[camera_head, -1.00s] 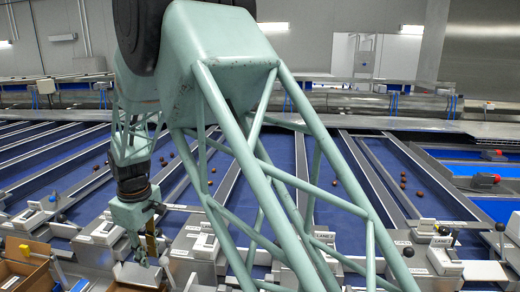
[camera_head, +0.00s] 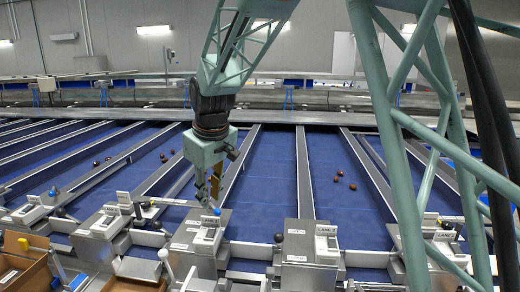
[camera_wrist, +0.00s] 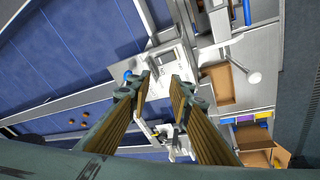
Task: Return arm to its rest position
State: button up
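My gripper (camera_head: 208,204) hangs fingers-down from my green lattice arm in the head view, left of the middle. It appears above the metal lane housings at the near ends of the blue lanes. In the wrist view its two ribbed fingers (camera_wrist: 160,82) stand apart with nothing held between them. A white-topped lane unit (camera_wrist: 160,70) shows beyond the fingertips. The height of the gripper above the housings is hard to tell.
Blue lanes (camera_head: 265,185) run away between metal rails, with several brown dates (camera_head: 339,180) on them. A lane housing with a lever (camera_head: 310,240) stands right of the gripper. An open cardboard box (camera_head: 22,270) is at the lower left. My arm link hides part of the right side.

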jog(key=s+d+r+m+t+b, duration=0.1)
jog(key=s+d+r+m, duration=0.2)
jog(key=d, duration=0.5)
jog(key=s+d+r+b, duration=0.1)
jog(key=s+d+r, duration=0.2)
jog(key=d+r, duration=0.3)
jog(key=s+d+r+m+t+b, duration=0.1)
jog(key=s+d+r+m, duration=0.2)
jog(key=d, duration=0.6)
jog(key=s+d+f+m, duration=0.1)
jog(key=s+d, duration=0.3)
jog(key=s, duration=0.8)
jog(key=s+d+f+m+h, duration=0.1)
jog(key=s+d, duration=0.4)
jog(key=s, duration=0.7)
jog(key=s+d+f+m+g, duration=0.1)
jog(key=s+d+f, duration=0.3)
jog(key=s, duration=0.8)
jog(key=shift+d+f+m+h, duration=0.25)
jog(key=shift+f+m+h, duration=0.05)
jog(key=shift+m, duration=0.5)
